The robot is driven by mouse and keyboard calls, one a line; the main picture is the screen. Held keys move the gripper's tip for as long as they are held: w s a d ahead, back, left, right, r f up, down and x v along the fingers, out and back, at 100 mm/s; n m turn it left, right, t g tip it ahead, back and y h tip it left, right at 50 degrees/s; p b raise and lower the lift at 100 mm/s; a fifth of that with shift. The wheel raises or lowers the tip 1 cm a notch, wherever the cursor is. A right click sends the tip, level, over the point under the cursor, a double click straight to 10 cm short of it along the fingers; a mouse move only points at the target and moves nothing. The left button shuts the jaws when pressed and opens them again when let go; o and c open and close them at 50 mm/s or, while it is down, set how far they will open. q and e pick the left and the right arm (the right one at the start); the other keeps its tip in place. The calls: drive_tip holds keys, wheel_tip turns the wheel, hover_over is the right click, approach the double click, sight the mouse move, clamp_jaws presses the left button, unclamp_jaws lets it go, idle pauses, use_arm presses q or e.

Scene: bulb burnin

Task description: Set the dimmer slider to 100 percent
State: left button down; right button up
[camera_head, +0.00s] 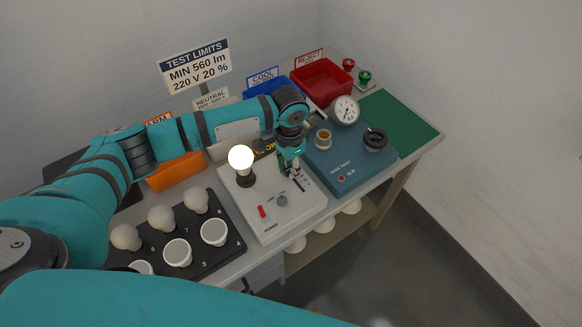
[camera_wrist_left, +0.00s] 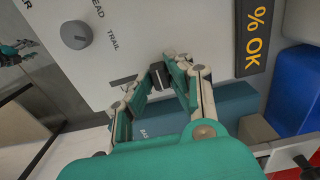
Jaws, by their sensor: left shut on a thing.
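The white test box (camera_head: 262,226) stands on the bench with a lit bulb (camera_head: 241,158) in its socket. My left gripper (camera_head: 290,171) reaches down over the box's far right part, at the dimmer slider. In the left wrist view, the slider's dark knob (camera_wrist_left: 157,76) sits between the fingertips of my left gripper (camera_wrist_left: 161,82), which is shut on it. Part of the slider's dark slot (camera_head: 299,184) shows beside the gripper. The knob is hidden by the fingers in the head view. I cannot read a percentage scale. My right gripper is not in view.
A red switch (camera_head: 262,212) and a grey dial (camera_head: 282,200) are on the box. A blue tester (camera_head: 343,178) with a round gauge (camera_head: 344,110) stands close on the right. A black tray (camera_head: 207,262) of bulbs lies at the left front. Colored bins stand behind.

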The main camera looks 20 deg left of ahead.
use_arm(q)
drive_tip(key=shift+w+a, duration=0.9)
drive_tip(key=shift+a, duration=0.3)
drive_tip(key=shift+r, duration=0.1)
drive_tip(key=c, duration=1.6)
unclamp_jaws()
drive_tip(key=o, duration=0.4)
drive_tip(key=shift+c, duration=0.2)
drive_tip(key=shift+r, duration=0.25)
wheel_tip(320, 180, up, 11)
drive_tip(key=shift+r, duration=0.2)
